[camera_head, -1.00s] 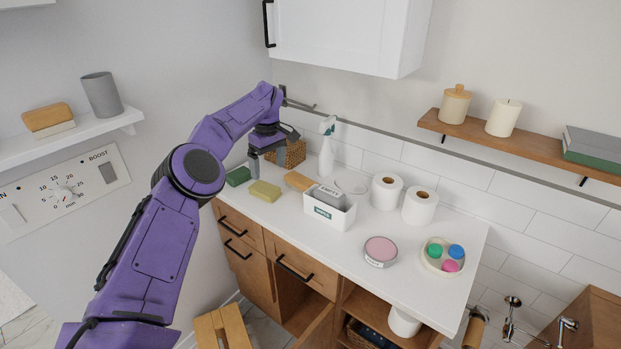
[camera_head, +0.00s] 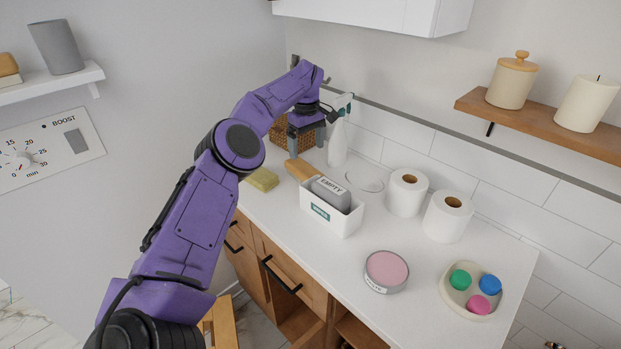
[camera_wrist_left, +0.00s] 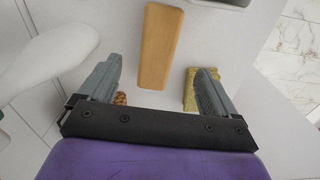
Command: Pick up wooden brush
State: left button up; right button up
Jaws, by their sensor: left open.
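The wooden brush (camera_head: 298,170) lies on the white counter behind the white box; only a plain wooden part shows, and no bristles are visible. In the left wrist view it is a long tan wooden piece (camera_wrist_left: 160,45) running up from between my fingers. My left gripper (camera_head: 307,146) is open and empty above the counter, just behind the brush's far end. In the left wrist view its fingers (camera_wrist_left: 156,72) are spread to either side of the brush's near end; contact cannot be told. My right gripper is not in view.
The white box (camera_head: 330,213) with a grey item labelled EMPTY stands close in front. A spray bottle (camera_head: 338,143) is right of the gripper, a wicker basket (camera_head: 279,132) left, a yellow-green sponge (camera_head: 262,180) nearer. Paper rolls (camera_head: 407,192) stand further right.

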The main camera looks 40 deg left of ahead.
aim_at(307, 170)
pick_arm(q)
notch_tip(307, 170, down, 5)
jog(key=shift+r, duration=0.15)
notch_tip(307, 170, down, 6)
jog(key=shift+w+a+r+p, duration=0.1)
jog(key=shift+w+r+p, duration=0.1)
jog(key=shift+p, duration=0.95)
jog(key=shift+f, duration=0.15)
jog(key=c, duration=1.1)
